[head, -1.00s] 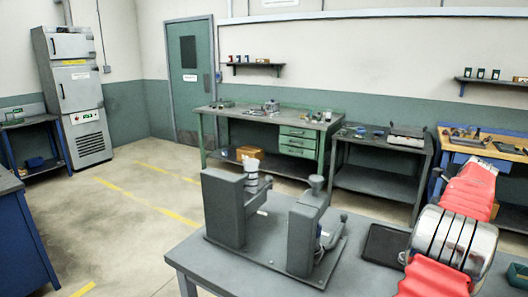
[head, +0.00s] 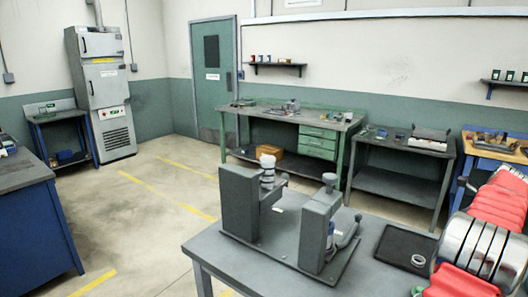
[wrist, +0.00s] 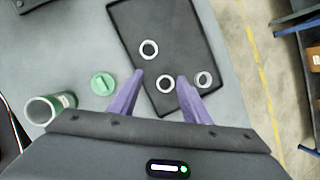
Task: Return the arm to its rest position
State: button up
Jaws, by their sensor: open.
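My gripper (wrist: 156,88) shows in the wrist view with its two purple fingers apart and nothing between them. It points down over the grey table, above the edge of a black tray. In the head view my red-sleeved arm (head: 490,250) with its silver joint fills the lower right. The gripper itself is not visible there.
The black tray (wrist: 180,20) holds a few rings (wrist: 149,49). A green lid (wrist: 103,83) and an open green container (wrist: 50,108) are beside it. A grey two-post fixture (head: 240,205) stands on the table. Benches line the back wall.

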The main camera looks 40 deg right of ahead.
jog(key=a+f+n, duration=0.5)
jog(key=a+n, duration=0.1)
jog(key=n, duration=0.1)
jog(key=w+a+r+n+g, duration=0.1)
jog(key=w+a+r+n, duration=0.1)
jog(key=w+a+n, duration=0.6)
jog(key=w+a+r+n+y, duration=0.1)
jog(key=w+a+r+n, duration=0.2)
jog(key=a, duration=0.9)
jog(key=w+a+r+n+g, duration=0.1)
jog(key=w+a+n, duration=0.55)
jog(key=a, duration=0.35)
jog(key=a+r+n+t, duration=0.2)
jog(key=a+n, duration=0.5)
jog(key=a, duration=1.2)
jog(key=s+a+r+n+t+y, duration=0.1)
jog(key=a+n, duration=0.6)
jog(key=a, duration=1.2)
jog(key=shift+a+r+t, duration=0.35)
jog(key=shift+r+t, duration=0.05)
jog(key=shift+r, duration=0.05)
